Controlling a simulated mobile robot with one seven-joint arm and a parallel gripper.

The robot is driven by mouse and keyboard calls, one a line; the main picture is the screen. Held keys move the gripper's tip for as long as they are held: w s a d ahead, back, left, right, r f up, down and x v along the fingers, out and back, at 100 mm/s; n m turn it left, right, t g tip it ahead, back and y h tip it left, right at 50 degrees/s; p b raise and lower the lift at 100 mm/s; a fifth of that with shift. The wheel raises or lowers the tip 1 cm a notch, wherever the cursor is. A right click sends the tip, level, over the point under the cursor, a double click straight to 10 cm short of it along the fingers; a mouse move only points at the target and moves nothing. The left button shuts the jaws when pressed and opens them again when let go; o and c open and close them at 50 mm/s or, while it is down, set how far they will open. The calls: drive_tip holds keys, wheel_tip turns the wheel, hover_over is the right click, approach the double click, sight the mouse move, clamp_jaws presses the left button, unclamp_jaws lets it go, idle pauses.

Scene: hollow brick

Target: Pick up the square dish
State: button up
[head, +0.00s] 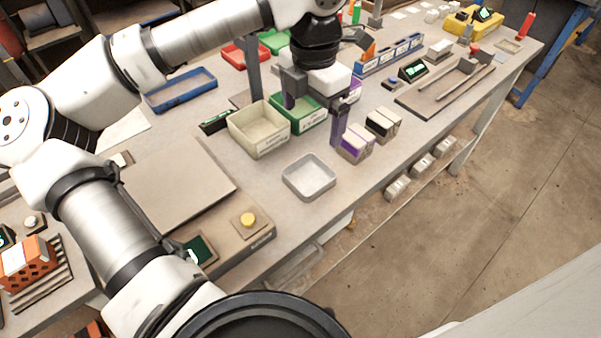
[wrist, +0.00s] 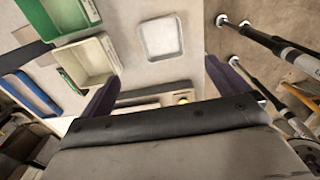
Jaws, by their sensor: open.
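The square dish (head: 308,178) is a shallow grey-white tray with rounded corners. It lies empty on the workbench near its front edge, just in front of the cream bin. In the wrist view the dish (wrist: 161,38) shows whole, ahead of the fingers and between their lines. My gripper (head: 314,116) is open and empty, with dark purple fingers. It is above the bench, behind and slightly right of the dish, near the green bin. In the wrist view my gripper (wrist: 160,85) has its fingers wide apart, and neither touches the dish.
A cream bin (head: 258,128) and a green bin (head: 309,122) stand close behind the dish. Small boxes with purple and dark labels (head: 356,145) stand to its right. Bare bench surrounds the dish.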

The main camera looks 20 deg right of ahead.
drive_tip(key=p, duration=0.1)
hover_over(309, 180)
drive_tip(key=f, duration=0.9)
drive_tip(key=shift+w+d+f, duration=0.1)
drive_tip(key=shift+w+f, duration=0.05)
drive_tip(key=shift+w, duration=0.05)
drive_tip(key=shift+s+f+p, duration=0.15)
drive_tip(key=shift+f+p, duration=0.4)
drive_tip(key=shift+p, duration=0.1)
wheel_tip(309, 180, down, 4)
drive_tip(key=shift+s+f+p, duration=0.1)
drive_tip(key=shift+p, duration=0.55)
drive_tip(key=shift+c, duration=0.3)
drive_tip(key=c, duration=0.8)
drive_tip(key=shift+c, duration=0.3)
